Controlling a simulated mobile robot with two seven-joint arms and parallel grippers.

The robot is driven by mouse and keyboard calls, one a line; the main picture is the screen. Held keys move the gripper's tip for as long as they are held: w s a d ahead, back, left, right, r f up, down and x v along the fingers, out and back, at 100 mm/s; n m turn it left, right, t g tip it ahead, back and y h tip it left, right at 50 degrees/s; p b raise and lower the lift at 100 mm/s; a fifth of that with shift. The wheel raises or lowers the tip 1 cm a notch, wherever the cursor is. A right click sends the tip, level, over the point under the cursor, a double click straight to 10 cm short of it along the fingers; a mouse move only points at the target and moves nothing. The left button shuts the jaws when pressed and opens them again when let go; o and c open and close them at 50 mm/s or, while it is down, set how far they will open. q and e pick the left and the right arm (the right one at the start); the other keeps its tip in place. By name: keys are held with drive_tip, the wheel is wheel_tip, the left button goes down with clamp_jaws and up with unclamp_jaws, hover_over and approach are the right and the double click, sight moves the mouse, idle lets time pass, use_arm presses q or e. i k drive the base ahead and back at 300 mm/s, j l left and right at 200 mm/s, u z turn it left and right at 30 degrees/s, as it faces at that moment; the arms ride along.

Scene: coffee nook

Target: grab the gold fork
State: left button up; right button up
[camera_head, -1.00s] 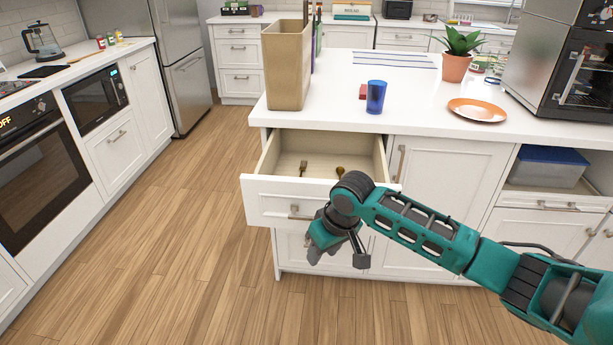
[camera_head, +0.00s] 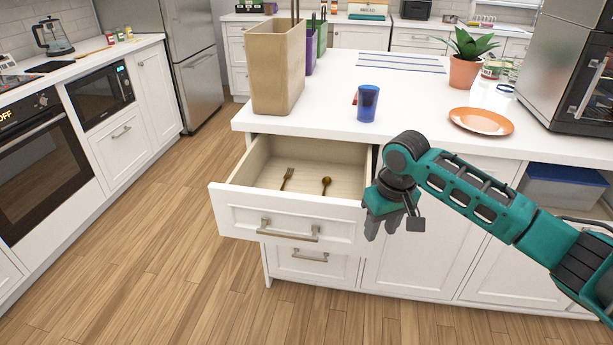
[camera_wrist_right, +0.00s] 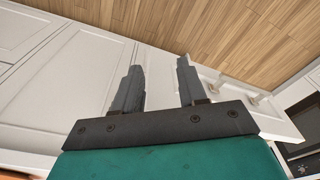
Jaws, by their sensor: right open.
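The gold fork (camera_head: 287,179) lies in the open top drawer (camera_head: 238,219) of the white island, left of a dark gold spoon (camera_head: 326,185). My right gripper (camera_head: 378,233) is to the right of the drawer, near its front right corner, pointing down and apart from the fork. In the right wrist view my right gripper (camera_wrist_right: 160,82) shows two spread fingers with nothing between them. The fork does not show in that view. My left gripper is not in view.
The island counter (camera_head: 410,98) carries a tan box (camera_head: 276,70), a blue cup (camera_head: 368,104), an orange plate (camera_head: 481,121) and a potted plant (camera_head: 465,70). A lower drawer (camera_head: 308,262) is below. The wooden floor (camera_head: 180,260) is clear at the left.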

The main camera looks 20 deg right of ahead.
sight(286, 176)
drive_tip(key=i+z, duration=0.15)
drive_tip(key=i, duration=0.3)
drive_tip(key=i+j+z, duration=0.25)
drive_tip(key=j, duration=0.35)
drive_tip(key=i+j+z, duration=0.15)
drive_tip(key=i+j, duration=0.15)
drive_tip(key=i+j+z, duration=0.15)
drive_tip(key=j, duration=0.25)
drive_tip(key=i+j+z, duration=0.1)
drive_tip(key=j, duration=0.25)
drive_tip(key=i+j+z, duration=0.15)
drive_tip(key=j, duration=0.2)
drive_tip(key=j+z, duration=0.1)
drive_tip(key=j, duration=0.3)
drive_tip(key=i, duration=0.1)
